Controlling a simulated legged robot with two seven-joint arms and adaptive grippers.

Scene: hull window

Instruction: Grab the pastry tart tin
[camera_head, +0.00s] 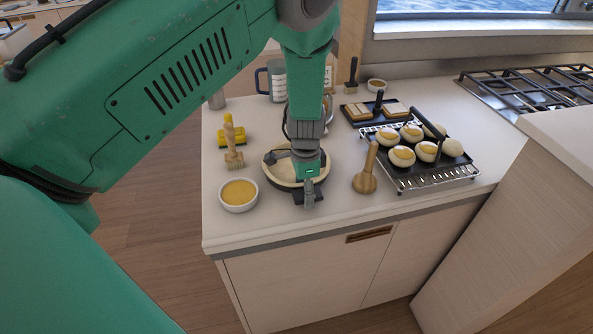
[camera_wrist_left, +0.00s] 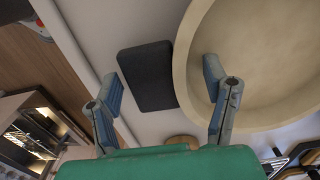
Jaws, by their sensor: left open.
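The pastry tart tin (camera_head: 271,174) is a round dark tin with pale pastry in it, near the counter's front edge. My left gripper (camera_head: 309,194) points down over its right front side and hides part of it. In the wrist view the pale round pastry of the tin (camera_wrist_left: 262,65) fills the right side. My left gripper (camera_wrist_left: 164,90) is open there, with a dark flat block (camera_wrist_left: 146,76) showing between its fingers; I cannot tell whether it joins the tin. The right finger overlaps the pastry's edge in the picture. My right gripper is not in view.
A bowl of yellow filling (camera_head: 238,193) and a brush (camera_head: 232,145) stand left of the tin. A wooden pestle-like tool (camera_head: 367,173) stands close on the right. A rack of buns (camera_head: 425,150) is further right. A mug (camera_head: 275,79) stands behind.

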